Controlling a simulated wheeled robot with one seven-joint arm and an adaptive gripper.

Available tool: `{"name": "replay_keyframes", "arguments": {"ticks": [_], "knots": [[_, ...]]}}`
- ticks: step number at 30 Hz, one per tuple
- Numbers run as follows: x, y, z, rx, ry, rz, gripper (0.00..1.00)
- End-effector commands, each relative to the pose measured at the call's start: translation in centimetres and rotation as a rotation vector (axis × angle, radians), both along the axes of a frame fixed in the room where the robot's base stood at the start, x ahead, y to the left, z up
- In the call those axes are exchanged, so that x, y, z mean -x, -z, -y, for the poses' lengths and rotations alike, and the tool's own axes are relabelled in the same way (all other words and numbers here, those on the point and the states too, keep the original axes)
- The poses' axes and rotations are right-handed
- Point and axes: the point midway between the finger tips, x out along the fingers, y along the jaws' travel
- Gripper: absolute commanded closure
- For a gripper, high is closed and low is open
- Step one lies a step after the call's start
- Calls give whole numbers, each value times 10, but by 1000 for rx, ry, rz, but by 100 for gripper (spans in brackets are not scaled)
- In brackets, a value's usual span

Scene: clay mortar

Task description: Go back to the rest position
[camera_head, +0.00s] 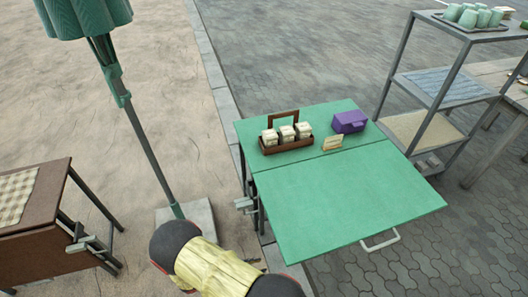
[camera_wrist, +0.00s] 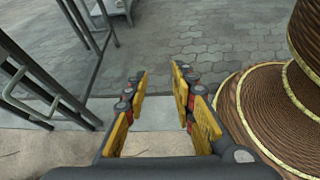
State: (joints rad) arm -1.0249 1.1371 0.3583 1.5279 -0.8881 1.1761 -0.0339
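My gripper (camera_wrist: 160,88) shows in the wrist view with its yellow-padded fingers apart and nothing between them. It points toward grey paving beyond a pale kerb strip. In the head view only part of my arm shows at the bottom middle, in front of the green table (camera_head: 345,205); the fingers are not visible there.
The green table carries a brown caddy (camera_head: 287,143) with several pale boxes, a purple box (camera_head: 349,121) and a small card (camera_head: 332,143). A metal shelf (camera_head: 434,90) stands right, a brown table (camera_head: 38,228) left. A ridged brown round object (camera_wrist: 270,110) is close right of my gripper.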

Motion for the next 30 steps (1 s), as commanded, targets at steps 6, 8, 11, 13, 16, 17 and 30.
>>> {"name": "replay_keyframes", "arguments": {"ticks": [6, 8, 11, 13, 16, 17, 30], "knots": [[4, -90, 9, -177, 275, 31, 74], [6, -113, 12, -226, 346, 43, 74], [8, -151, 18, -307, 459, 65, 74], [11, -177, 22, -366, 538, 82, 74], [14, -213, 30, -448, 644, 111, 74], [15, -224, 32, -474, 676, 120, 74], [37, -369, 78, -846, 1080, 292, 74]]}}
